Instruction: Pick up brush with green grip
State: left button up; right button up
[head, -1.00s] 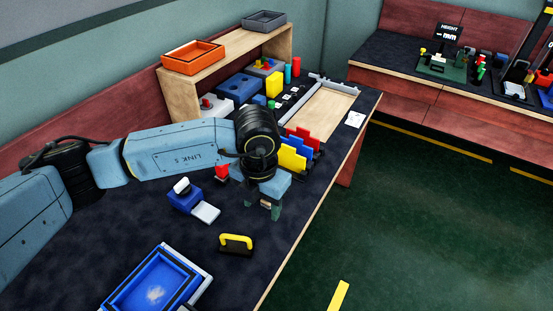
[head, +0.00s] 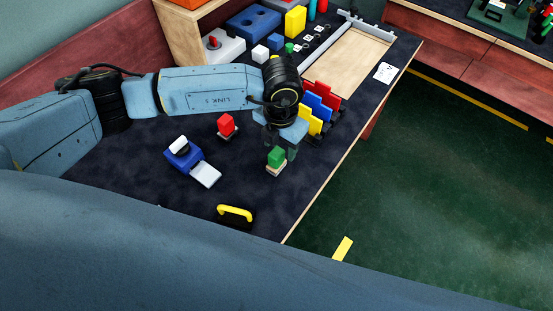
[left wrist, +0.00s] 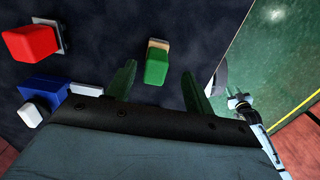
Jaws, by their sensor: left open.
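The brush with the green grip (head: 276,157) stands on the dark table, with a green block on top and a pale tan base. It also shows in the left wrist view (left wrist: 157,66), where it lies between the lines of my two fingers. My left gripper (head: 282,143) is open and empty, just behind and above the brush in the head view. Its green fingers (left wrist: 158,82) show spread in the wrist view, one to each side of the brush. I see no contact. My right gripper is not in view.
A red-grip brush (head: 226,123) stands to the left. A yellow handle (head: 235,213) is in front. Coloured upright plates (head: 318,108) stand close behind my gripper. The table edge is to the right.

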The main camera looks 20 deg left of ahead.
aim_at(276, 152)
pick_arm(q)
jog(key=f, duration=0.4)
jog(key=shift+s+a+f, duration=0.25)
jog(key=shift+a, duration=0.1)
jog(key=shift+f, duration=0.4)
jog(key=shift+r, duration=0.1)
jog(key=c, duration=1)
